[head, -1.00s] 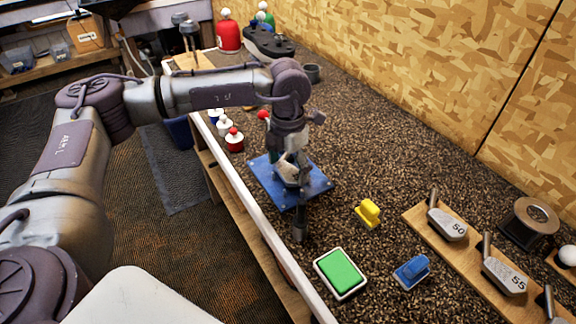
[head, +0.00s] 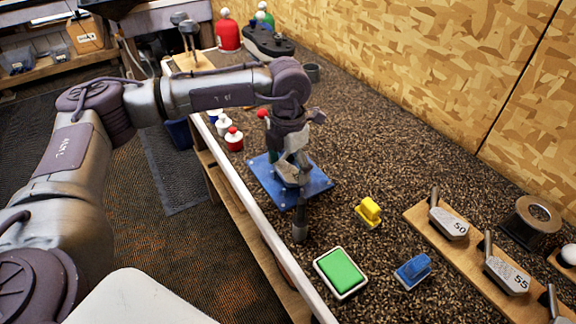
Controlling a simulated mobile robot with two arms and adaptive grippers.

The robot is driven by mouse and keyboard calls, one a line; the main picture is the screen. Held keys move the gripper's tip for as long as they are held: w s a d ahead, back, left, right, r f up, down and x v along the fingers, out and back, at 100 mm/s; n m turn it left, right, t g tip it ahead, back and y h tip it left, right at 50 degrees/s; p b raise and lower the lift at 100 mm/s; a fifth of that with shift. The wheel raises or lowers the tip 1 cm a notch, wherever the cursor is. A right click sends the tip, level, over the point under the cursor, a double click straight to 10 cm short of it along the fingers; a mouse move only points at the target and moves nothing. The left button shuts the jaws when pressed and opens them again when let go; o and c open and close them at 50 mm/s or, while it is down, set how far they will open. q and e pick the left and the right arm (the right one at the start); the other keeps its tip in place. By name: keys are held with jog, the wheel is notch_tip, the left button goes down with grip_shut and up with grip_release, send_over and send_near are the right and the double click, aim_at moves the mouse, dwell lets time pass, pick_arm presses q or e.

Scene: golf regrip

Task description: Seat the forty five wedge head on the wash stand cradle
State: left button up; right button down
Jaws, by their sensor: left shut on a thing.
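My left gripper (head: 292,154) points down over the blue wash stand base (head: 316,186) near the table's front edge. It is shut on a grey metal wedge head (head: 289,174), which shows just below the fingers over the middle of the stand. The number on this head cannot be read. The gripper and head cover the cradle, so I cannot tell whether the head touches it or hangs just above. My right gripper is not in view.
A wooden rack (head: 462,252) at the right holds heads marked 50 and 55. A yellow brush (head: 368,212), a blue brush (head: 413,270), a green pad (head: 341,271) and a dark upright post (head: 300,224) stand near the stand. Small bottles (head: 234,139) stand behind it. The carpeted middle is clear.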

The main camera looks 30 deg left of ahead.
aim_at(288, 172)
pick_arm(q)
jog(key=shift+f+b, duration=0.25)
jog(key=shift+b, duration=0.1)
dwell(0.7)
dwell(0.4)
jog(key=o, duration=0.9)
jog(key=shift+o, duration=0.2)
jog(key=shift+r+p, duration=1.95)
jog(key=shift+r, duration=1.55)
jog(key=shift+s+f, duration=0.1)
